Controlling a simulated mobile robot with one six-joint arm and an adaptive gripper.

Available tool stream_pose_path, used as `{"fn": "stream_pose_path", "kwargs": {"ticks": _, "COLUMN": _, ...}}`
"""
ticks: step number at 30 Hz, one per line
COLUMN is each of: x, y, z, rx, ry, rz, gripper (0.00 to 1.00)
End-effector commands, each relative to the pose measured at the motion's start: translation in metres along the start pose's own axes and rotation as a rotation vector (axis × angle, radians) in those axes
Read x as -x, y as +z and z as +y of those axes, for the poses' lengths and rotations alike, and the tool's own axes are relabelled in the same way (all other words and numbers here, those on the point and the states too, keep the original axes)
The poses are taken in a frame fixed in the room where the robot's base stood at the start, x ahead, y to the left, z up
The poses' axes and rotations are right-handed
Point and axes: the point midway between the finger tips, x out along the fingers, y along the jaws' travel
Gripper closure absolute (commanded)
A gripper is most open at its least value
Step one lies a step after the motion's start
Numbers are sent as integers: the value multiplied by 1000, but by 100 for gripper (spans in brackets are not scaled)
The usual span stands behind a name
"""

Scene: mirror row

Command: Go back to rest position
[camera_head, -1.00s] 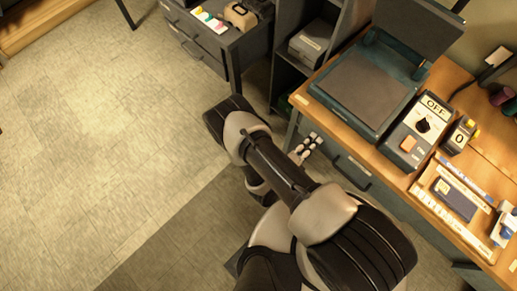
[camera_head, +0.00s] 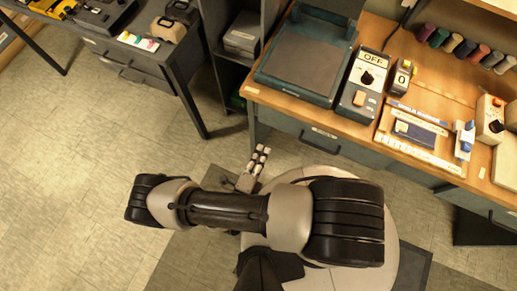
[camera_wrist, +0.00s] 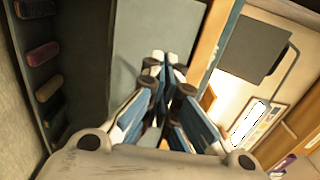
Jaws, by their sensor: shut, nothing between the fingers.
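My gripper (camera_head: 258,160) shows in the head view just above my folded arm, in front of the wooden workbench (camera_head: 290,106). It is shut and holds nothing. In the wrist view my gripper (camera_wrist: 165,68) points ahead with its fingertips together. It is apart from the bench and touches nothing that I can see. My arm hides part of the gripper's base in the head view.
The bench carries a teal press (camera_head: 312,60), a control box with an OFF label (camera_head: 364,88), a small counter (camera_head: 401,77) and a tray of tools (camera_head: 418,137). A grey side table (camera_head: 158,72) stands upper left. The floor (camera_head: 70,190) at left is clear.

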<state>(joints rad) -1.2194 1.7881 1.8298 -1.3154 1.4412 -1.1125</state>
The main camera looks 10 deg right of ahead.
Motion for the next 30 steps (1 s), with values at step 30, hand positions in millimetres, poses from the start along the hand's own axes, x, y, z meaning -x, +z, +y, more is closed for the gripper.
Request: {"fn": "stream_pose_path", "kwargs": {"ticks": 30, "x": 2, "y": 26, "z": -163, "rx": -898, "ry": 38, "rz": 785, "gripper": 100}}
